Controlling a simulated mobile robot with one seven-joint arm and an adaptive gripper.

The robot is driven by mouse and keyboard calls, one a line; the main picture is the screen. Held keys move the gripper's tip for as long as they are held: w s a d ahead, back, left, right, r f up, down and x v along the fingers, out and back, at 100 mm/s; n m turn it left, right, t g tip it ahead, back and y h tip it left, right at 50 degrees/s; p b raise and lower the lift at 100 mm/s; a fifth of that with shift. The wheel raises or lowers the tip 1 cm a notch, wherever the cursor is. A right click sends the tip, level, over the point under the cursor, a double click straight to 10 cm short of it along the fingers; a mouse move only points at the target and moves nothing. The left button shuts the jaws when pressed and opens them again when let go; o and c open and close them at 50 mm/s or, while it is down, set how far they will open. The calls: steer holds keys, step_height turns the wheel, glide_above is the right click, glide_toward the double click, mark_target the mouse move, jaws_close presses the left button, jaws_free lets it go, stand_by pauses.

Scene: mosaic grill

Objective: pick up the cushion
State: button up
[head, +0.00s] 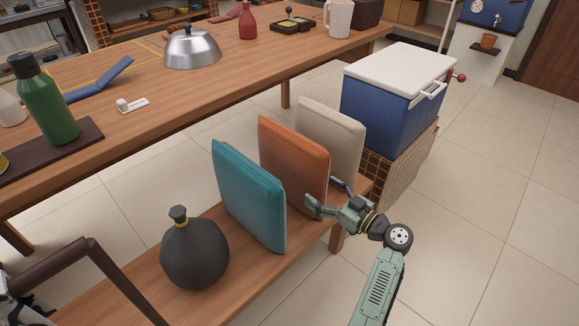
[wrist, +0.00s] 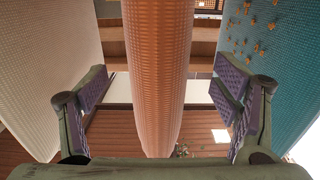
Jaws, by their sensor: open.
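Three cushions stand upright in a row on the wooden bench: a teal one (head: 248,195), an orange one (head: 293,165) and a cream one (head: 332,138). My gripper (head: 325,196) is at the near right edge of the orange cushion. In the wrist view my gripper (wrist: 168,92) is open, with one finger on each side of the orange cushion (wrist: 158,60). Gaps show between both fingers and its faces. The cream cushion (wrist: 45,70) is left of the fingers and the teal cushion (wrist: 280,60) is right of them.
A dark round bottle (head: 195,255) stands on the bench (head: 120,290) left of the teal cushion. A blue cooler with a white lid (head: 385,105) stands behind the cream cushion. A long wooden table (head: 225,85) runs behind the bench. The tiled floor at right is clear.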

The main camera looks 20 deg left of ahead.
mark_target(305, 178)
steer(key=p+x, duration=0.1)
steer(key=x, duration=0.2)
steer(key=p+x, duration=0.1)
steer(key=x, duration=0.2)
steer(key=shift+w+r, duration=0.1)
steer(key=shift+r, duration=0.15)
steer(key=shift+w+a+f, duration=0.15)
steer(key=shift+a, duration=0.3)
steer(key=shift+c, duration=0.6)
steer(key=c, duration=1.3)
